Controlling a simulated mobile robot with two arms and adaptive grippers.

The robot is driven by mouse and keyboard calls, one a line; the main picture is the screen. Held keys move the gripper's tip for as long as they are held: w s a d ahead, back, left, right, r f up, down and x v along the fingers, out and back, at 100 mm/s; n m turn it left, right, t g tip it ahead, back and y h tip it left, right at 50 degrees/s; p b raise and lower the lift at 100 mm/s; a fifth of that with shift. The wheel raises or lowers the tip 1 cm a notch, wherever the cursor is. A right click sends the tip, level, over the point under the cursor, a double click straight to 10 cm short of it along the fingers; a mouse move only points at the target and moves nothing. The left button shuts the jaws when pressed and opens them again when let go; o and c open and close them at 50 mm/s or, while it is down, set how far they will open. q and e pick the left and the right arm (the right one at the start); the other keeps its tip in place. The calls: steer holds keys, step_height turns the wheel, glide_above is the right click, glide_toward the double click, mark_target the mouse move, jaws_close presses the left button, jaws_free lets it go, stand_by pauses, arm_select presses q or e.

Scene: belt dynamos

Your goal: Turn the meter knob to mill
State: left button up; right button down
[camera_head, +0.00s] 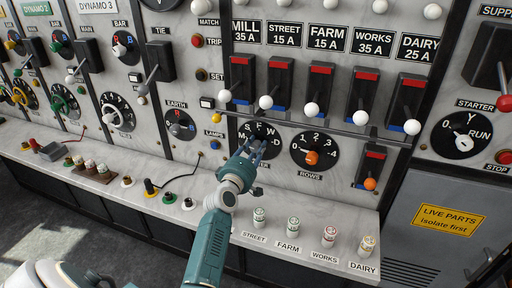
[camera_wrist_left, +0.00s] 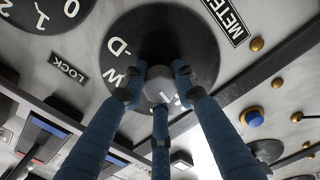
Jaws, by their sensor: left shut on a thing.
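The meter knob's round black dial (camera_head: 272,134) is on the upright panel, left of the ROWS dial. It carries white letters; S, F, W and D can be read in the head view. My left gripper (camera_head: 257,147) reaches up to it from below. In the left wrist view the dial (camera_wrist_left: 135,35) appears upside down beside the METER label (camera_wrist_left: 225,20). There the fingers of my left gripper (camera_wrist_left: 158,88) are closed around the grey knob (camera_wrist_left: 157,84) at the dial's middle. My right gripper is not in view.
The ROWS dial (camera_head: 312,150) with an orange knob is close on the right. A long grey bar (camera_head: 330,130) runs just above, below several white-knobbed levers. An EARTH dial (camera_head: 180,124) is to the left.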

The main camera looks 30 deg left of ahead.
arm_select(q)
steer(key=shift+a+r, duration=0.1)
steer(key=shift+r, duration=0.05)
steer(key=o, duration=1.1)
steer(key=shift+o, duration=0.3)
steer(key=shift+s, duration=0.1)
steer(key=v, duration=1.2)
steer(key=shift+a, duration=0.1)
